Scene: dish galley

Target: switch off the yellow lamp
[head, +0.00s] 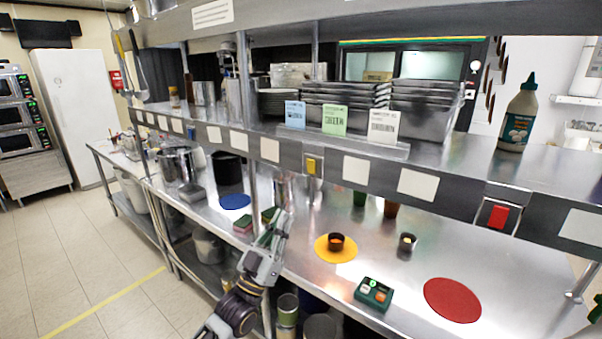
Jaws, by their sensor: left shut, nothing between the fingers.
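A yellow square lamp (311,165) sits in a metal holder on the front edge of the shelf, above the counter. I cannot tell surely whether it is lit. A dark green control box (374,294) with a green button and an orange-red button lies near the counter's front edge; the green button looks bright. My left gripper (282,217) is shut and empty over the counter's front edge, left of the yellow mat, below and left of the lamp, and apart from the control box. My right gripper is not in view.
A red lamp (497,216) hangs on the shelf edge at right. A yellow round mat (322,253) holds a dark bowl (336,241); a small dark cup (407,242) stands nearby. A red round mat (452,300) lies at right. Sponges (243,224) lie left of my gripper.

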